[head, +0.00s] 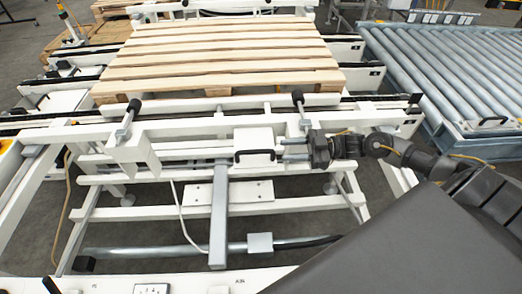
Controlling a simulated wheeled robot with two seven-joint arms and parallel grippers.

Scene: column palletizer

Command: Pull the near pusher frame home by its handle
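The near pusher frame (190,128) is a white beam across the middle of the head view, with two black-tipped rods standing up from it. Its black handle (255,156) is on the front of a white box at the middle of the frame. My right gripper (281,149) comes in from the right, its two fingers pointing left with a gap between them. It looks open and empty. The fingertips are just right of the box and handle; I cannot tell whether they touch. My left gripper is not in view.
A wooden pallet (215,62) lies on the conveyor behind the frame. White rails and a grey post (219,215) are below the frame. My dark body covers the lower right.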

